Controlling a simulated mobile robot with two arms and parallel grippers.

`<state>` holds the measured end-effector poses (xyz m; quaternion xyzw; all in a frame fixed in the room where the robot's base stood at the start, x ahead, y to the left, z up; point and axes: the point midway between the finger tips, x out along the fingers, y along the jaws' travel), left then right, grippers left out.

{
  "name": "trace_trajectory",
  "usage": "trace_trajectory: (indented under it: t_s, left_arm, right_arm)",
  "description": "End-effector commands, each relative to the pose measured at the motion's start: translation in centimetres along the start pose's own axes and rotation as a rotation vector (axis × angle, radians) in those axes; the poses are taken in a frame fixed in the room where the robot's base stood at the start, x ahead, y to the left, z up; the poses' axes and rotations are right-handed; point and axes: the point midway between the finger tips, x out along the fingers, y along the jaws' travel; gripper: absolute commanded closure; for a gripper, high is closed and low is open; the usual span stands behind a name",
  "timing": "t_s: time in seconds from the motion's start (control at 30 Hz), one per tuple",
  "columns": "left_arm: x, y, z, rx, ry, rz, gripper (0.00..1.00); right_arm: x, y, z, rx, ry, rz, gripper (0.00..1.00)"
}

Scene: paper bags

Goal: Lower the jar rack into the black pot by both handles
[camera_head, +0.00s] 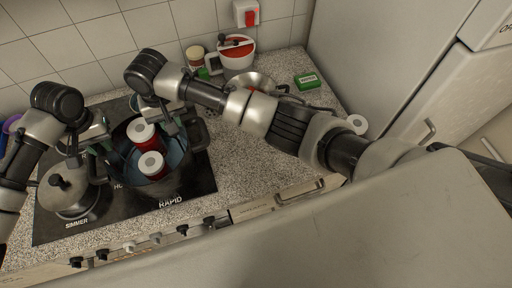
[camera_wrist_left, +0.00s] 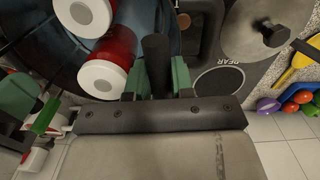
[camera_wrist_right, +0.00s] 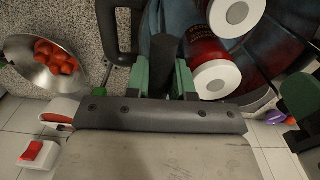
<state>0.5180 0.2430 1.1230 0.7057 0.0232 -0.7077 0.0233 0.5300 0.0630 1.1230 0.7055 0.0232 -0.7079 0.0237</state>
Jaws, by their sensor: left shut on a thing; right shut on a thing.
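The black pot (camera_head: 172,187) stands on the hob, its blue-grey inside showing. Two red jars with white lids, one farther back (camera_head: 143,133) and one nearer (camera_head: 152,166), appear within its rim. The rack under them is mostly hidden, and I cannot tell how deep it sits. My left gripper (camera_wrist_left: 157,82) is shut on a dark upright rack handle (camera_wrist_left: 156,58) at the pot's left side. My right gripper (camera_wrist_right: 166,80) is shut on the other dark handle (camera_wrist_right: 165,52) at the far side. The jars also show in both wrist views (camera_wrist_left: 103,79) (camera_wrist_right: 216,78).
A lidded pot (camera_head: 72,192) stands left of the black pot. A pot side handle (camera_wrist_right: 114,42) is close to my right gripper.

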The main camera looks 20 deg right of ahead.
Motion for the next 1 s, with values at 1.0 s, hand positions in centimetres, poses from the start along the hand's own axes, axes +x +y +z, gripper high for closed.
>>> trace_trajectory:
  t_s: [1.0]
  left_arm:
    - [0.81, -0.04, -0.02, -0.002, 0.000, 0.000, 1.00]
  right_arm:
    - [0.80, 0.05, -0.03, 0.001, 0.001, 0.001, 1.00]
